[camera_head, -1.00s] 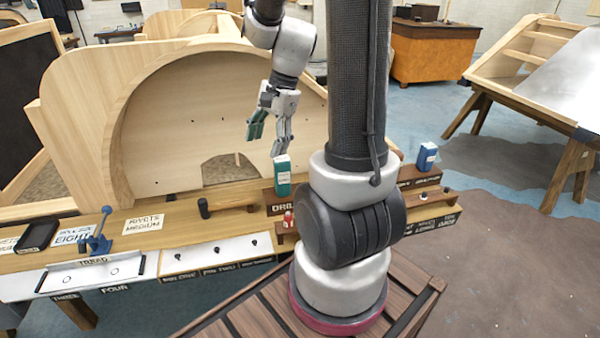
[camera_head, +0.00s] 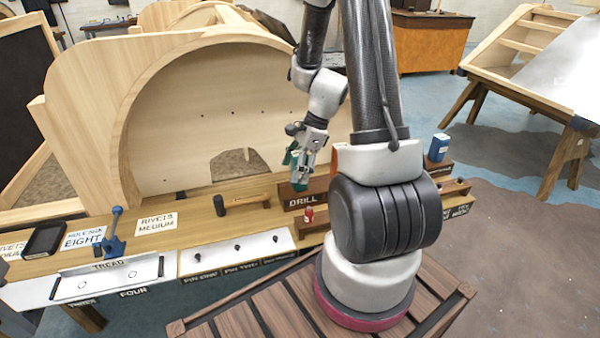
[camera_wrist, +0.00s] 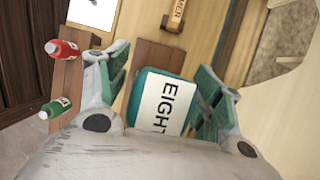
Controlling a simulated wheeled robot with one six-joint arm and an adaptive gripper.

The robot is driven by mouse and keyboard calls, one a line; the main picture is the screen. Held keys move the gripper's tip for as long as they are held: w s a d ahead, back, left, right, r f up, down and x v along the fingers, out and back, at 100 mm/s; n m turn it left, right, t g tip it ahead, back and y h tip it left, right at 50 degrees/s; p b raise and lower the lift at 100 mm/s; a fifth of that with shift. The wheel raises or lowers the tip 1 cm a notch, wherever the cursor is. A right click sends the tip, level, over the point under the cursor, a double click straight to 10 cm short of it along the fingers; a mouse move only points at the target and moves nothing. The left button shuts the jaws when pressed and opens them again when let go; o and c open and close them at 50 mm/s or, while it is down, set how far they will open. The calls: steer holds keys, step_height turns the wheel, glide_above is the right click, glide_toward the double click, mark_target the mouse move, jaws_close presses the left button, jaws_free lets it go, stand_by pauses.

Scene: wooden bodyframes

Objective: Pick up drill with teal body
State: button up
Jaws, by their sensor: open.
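The teal drill (camera_wrist: 158,100) shows in the wrist view between my fingers, with a white label reading EIGHT on the face toward the camera. My gripper (camera_wrist: 162,68) is open, with one green-padded finger on each side of the drill. In the head view my gripper (camera_head: 302,172) is low over the wooden block marked DRILL (camera_head: 304,200), where the drill is largely hidden by the fingers. I cannot tell whether either finger touches it.
A red bottle (camera_wrist: 62,49) and a green bottle (camera_wrist: 56,107) stand beside the drill. A blue labelled item (camera_head: 438,147) stands on a block at the right. A hammer-like tool (camera_head: 240,201) lies left of the drill. A curved wooden frame (camera_head: 135,130) rises behind the bench.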

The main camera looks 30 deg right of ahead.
steer(key=shift+a+f, duration=0.15)
steer(key=shift+f, duration=0.25)
steer(key=shift+c, duration=0.5)
steer(key=c, duration=1.2)
step_height(320, 180, up, 16)
steer(key=shift+r, duration=0.1)
